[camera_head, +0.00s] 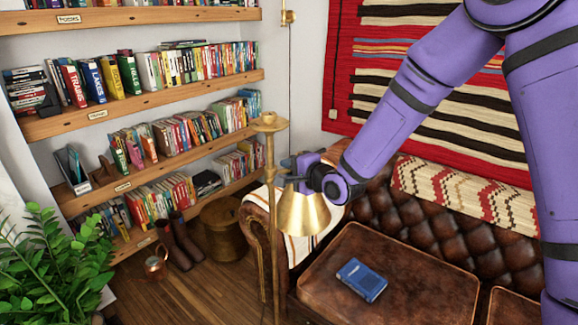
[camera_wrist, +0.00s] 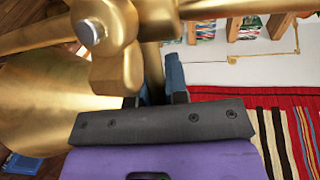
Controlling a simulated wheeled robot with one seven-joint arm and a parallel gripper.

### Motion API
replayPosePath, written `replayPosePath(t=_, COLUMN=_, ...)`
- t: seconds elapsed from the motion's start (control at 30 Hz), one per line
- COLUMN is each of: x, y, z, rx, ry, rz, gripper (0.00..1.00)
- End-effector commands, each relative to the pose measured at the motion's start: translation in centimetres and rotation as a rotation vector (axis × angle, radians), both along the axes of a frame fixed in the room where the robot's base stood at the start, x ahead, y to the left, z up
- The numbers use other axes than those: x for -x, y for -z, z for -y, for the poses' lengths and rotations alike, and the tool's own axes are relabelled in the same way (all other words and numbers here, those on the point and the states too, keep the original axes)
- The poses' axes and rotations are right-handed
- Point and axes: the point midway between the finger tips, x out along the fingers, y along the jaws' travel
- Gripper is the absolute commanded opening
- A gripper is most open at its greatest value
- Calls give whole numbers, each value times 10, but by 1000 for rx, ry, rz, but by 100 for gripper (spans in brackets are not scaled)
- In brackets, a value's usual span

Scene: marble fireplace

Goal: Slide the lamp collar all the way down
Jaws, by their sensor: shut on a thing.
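The brass floor lamp has an upright pole (camera_head: 270,225) with a wide round cap at its top. A bell-shaped brass shade (camera_head: 302,213) hangs to the right of the pole and shows at the left of the wrist view (camera_wrist: 45,110). The brass lamp collar (camera_wrist: 117,65) is large in the wrist view, with a round knob on it. My gripper (camera_head: 287,168) is beside the upper part of the pole, just above the shade. Its fingers (camera_wrist: 155,85) are shut on a part of the collar. The gripped part is mostly hidden by the fingers and the hand.
A brown leather sofa (camera_head: 385,275) with a blue book (camera_head: 361,280) on its seat stands right of the lamp. Bookshelves (camera_head: 150,90) line the left wall. A brass pot (camera_head: 222,228), boots (camera_head: 178,245) and a plant (camera_head: 50,265) stand left of the pole.

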Motion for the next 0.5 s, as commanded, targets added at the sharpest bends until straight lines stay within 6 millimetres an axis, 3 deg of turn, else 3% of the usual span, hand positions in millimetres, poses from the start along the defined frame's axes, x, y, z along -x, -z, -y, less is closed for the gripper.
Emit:
replayPosePath(t=0.27, x=1, y=50, z=0, rx=0, ry=1, rz=-8, gripper=0)
replayPosePath(t=0.5, x=1, y=114, z=0, rx=-1, ry=0, rz=-10, gripper=0)
